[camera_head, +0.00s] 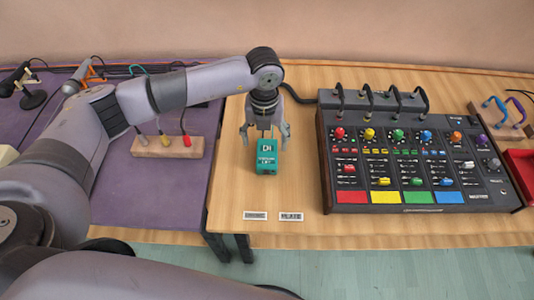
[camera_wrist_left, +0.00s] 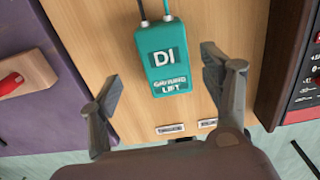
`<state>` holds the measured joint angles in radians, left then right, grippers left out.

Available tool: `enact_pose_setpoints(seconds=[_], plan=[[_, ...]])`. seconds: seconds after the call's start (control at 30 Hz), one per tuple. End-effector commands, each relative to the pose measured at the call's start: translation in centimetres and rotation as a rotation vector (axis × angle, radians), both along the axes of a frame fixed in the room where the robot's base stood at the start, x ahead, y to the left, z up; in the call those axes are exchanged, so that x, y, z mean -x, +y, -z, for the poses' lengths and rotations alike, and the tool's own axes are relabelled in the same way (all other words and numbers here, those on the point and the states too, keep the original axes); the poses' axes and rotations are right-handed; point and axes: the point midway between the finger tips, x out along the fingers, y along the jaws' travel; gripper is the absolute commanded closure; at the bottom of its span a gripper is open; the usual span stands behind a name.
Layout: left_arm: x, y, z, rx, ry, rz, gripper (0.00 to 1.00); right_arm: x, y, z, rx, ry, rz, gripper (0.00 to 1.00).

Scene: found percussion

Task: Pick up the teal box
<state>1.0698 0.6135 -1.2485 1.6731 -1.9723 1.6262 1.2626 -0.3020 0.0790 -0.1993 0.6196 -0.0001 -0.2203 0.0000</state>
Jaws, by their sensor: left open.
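The teal box (camera_head: 267,161) lies on the wooden table, left of the mixing console. It is marked "DI" and "GROUND LIFT". My right gripper is not in view.
A mixing console (camera_head: 405,150) with colored knobs stands close to the right. A wooden block (camera_head: 168,147) with several colored plugs sits on the purple surface to the left. Two small labels (camera_head: 255,215) lie near the table's front edge. Bare wood surrounds the box.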

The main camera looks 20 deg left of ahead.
Motion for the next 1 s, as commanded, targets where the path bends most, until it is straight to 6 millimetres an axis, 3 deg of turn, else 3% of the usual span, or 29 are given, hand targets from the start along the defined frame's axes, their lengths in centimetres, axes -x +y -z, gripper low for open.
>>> enact_pose_setpoints(seconds=[0.4, 0.67, 1.0], plan=[[-0.7, -0.4, 4.9, 0.000, 0.003, 0.000, 0.28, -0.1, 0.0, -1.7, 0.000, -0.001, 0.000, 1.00], [-0.8, -0.4, 5.2, 0.000, 0.001, 0.001, 0.28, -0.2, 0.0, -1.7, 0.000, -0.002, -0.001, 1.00], [-0.8, -0.4, 5.2, 0.000, 0.001, 0.001, 0.51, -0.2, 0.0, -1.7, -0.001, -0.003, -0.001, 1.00]])
